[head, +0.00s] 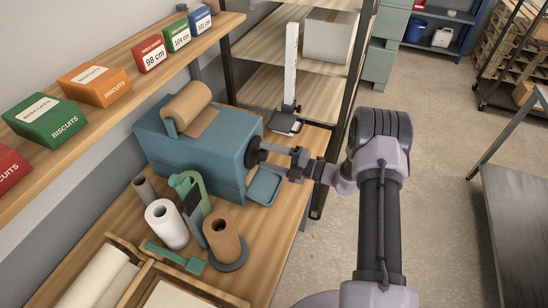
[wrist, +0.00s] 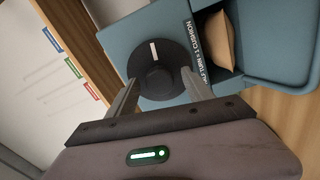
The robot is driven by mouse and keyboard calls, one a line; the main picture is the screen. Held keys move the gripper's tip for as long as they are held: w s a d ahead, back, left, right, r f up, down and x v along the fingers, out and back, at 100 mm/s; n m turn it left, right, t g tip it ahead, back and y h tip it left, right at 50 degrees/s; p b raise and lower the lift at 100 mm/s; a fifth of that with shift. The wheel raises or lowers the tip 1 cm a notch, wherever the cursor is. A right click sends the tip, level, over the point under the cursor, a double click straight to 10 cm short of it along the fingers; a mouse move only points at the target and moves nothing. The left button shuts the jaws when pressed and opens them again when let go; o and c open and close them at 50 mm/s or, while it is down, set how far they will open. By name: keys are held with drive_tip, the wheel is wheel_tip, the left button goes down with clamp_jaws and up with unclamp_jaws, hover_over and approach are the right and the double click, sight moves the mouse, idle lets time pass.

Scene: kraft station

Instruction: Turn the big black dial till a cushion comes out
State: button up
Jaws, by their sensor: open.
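The big black dial (wrist: 150,55) is on the face of a blue machine (head: 185,135). It has a raised round hub and a white mark, seen at its upper edge in the wrist view. Lettering beside it reads a half turn is 1 cushion. My gripper (wrist: 160,84) is open, its fingers on either side of the hub; I cannot tell if they touch it. A brown paper piece (wrist: 219,40) shows in the machine's opening beside the dial. A blue tray (head: 264,187) sits below the opening, and its visible part is empty. In the head view my gripper partly hides the dial (head: 253,153).
A brown paper roll (head: 188,103) lies on top of the machine. A white roll (head: 166,224), a brown roll (head: 222,240) and a green tape dispenser (head: 190,190) stand on the bench before it. A shelf of biscuit boxes (head: 93,84) runs above. Floor right of the bench is clear.

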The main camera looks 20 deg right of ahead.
drive_tip(key=v, duration=1.7)
drive_tip(key=shift+s, duration=0.15)
drive_tip(key=shift+d, duration=0.1)
drive_tip(key=w+a+n+b, duration=0.3)
drive_tip(key=a+n+b, duration=0.1)
drive_tip(key=n+b, duration=0.2)
drive_tip(key=w+a+n+b, duration=0.4)
drive_tip(key=a+n+b, duration=0.1)
drive_tip(key=n+b, duration=0.2)
drive_tip(key=w+a+n+b, duration=0.3)
drive_tip(key=a+n+b, duration=0.2)
drive_tip(key=n+b, duration=0.2)
drive_tip(key=shift+w+b, duration=0.2)
drive_tip(key=shift+b, duration=0.35)
